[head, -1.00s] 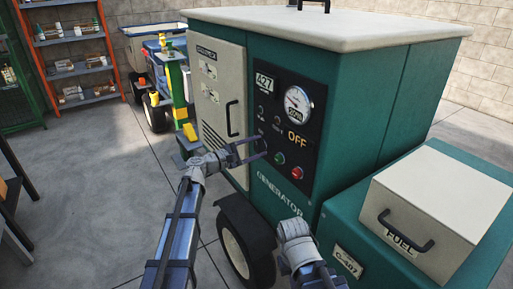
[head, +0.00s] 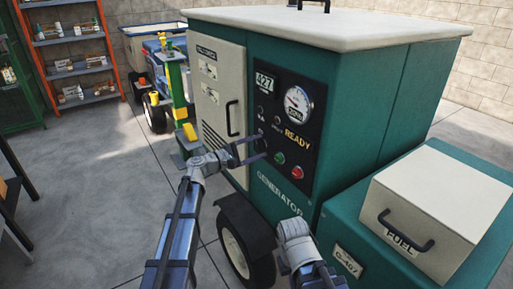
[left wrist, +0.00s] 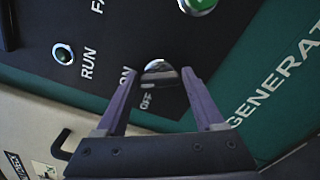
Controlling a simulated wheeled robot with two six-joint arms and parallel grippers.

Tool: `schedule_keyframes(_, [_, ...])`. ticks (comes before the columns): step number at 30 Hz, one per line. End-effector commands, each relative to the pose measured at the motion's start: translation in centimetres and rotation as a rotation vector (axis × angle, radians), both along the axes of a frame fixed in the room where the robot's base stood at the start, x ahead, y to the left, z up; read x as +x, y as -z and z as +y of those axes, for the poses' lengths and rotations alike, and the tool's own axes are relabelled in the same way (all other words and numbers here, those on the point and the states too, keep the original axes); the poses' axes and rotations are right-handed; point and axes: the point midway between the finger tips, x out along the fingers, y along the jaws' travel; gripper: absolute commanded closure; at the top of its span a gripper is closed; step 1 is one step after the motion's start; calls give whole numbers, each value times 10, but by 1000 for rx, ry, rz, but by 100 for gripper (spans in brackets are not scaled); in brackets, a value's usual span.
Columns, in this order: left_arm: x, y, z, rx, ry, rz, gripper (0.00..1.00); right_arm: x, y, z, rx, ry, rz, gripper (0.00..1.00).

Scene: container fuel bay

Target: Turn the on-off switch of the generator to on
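The generator (head: 345,110) is a green cabinet with a pale lid and a black control panel (head: 262,105). Its display (head: 297,138) reads READY in yellow. The on-off switch (left wrist: 160,68) is a small silver knob with a dark grip, beside the ON and OFF lettering in the left wrist view. My left gripper (head: 264,145) is at the panel's lower left; in the left wrist view its two fingers (left wrist: 161,76) are spread, one on each side of the switch, with visible gaps. My right arm shows at the bottom, but its gripper fingers do not.
A green button (head: 279,158) and a red button (head: 297,172) sit below the display. A pressure-type gauge (head: 297,104) is above. The FUEL box (head: 435,215) stands at right, a wheel (head: 235,250) below. An orange shelf (head: 75,60) stands far left; floor is clear there.

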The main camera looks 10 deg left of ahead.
Motion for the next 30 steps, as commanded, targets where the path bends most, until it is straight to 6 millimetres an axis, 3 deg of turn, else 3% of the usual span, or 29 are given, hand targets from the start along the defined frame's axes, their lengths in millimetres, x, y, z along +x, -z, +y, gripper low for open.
schedule_keyframes(6, [0, 0, 0, -2, 0, 1, 7, 0, 0, 0, 0, 0, 0, 100])
schedule_keyframes(14, [-2, 0, 3, -3, -2, 2, 7, 0, 0, 0, 0, 0, 0, 100])
schedule_keyframes(30, [-47, 0, 58, -2, -2, 1, 7, 0, 0, 0, 0, 0, 0, 100])
